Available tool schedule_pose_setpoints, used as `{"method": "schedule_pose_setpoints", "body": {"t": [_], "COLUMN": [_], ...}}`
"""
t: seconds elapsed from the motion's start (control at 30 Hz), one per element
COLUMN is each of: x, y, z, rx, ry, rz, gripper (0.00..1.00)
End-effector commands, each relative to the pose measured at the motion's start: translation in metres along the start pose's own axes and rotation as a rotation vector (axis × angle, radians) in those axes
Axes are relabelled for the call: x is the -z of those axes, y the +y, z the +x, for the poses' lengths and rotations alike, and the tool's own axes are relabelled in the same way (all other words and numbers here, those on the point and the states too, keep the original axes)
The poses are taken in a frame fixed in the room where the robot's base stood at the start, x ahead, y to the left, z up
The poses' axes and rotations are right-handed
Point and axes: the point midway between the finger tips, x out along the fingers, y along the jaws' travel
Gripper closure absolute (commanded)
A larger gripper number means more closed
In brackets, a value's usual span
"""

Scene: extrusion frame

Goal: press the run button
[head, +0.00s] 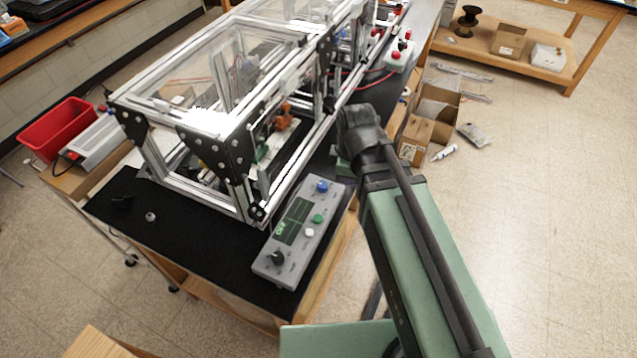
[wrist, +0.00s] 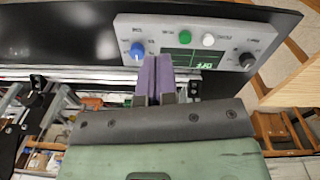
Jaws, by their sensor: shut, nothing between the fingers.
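A grey control panel (head: 268,262) lies on the black table top near its front right corner. It carries a blue knob (head: 321,186), a green button (head: 318,218), a white button (head: 310,232), a black knob (head: 278,258) and a dark display (head: 293,221). Its labels are too small to read. In the wrist view the panel (wrist: 290,32) shows the green button (wrist: 185,40) up and right of my fingertips. My gripper (wrist: 159,58) is shut and empty, its purple fingers overlapping the panel between the blue knob (wrist: 137,50) and the display. Contact cannot be told. The head view hides the fingers.
An aluminium extrusion frame (head: 215,128) with clear panels stands left of and behind the panel. A white box with red buttons (head: 398,57) is further back. Cardboard boxes (head: 432,110) lie on the floor to the right. Bare black table top (head: 190,230) lies left of the panel.

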Motion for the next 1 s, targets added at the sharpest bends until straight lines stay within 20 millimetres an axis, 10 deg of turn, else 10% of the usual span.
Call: {"method": "schedule_pose_setpoints", "body": {"t": [0.2,0.4,1.0], "x": [0.044,0.064,0.066], "y": [-0.014,-0.024,-0.026], "z": [-0.007,-0.007,0.014], "rx": [0.022,0.035,0.036], "ry": [0.001,0.008,0.009], "rz": [-0.853,-1.294,-1.357], "gripper": [1.00,1.00,1.00]}}
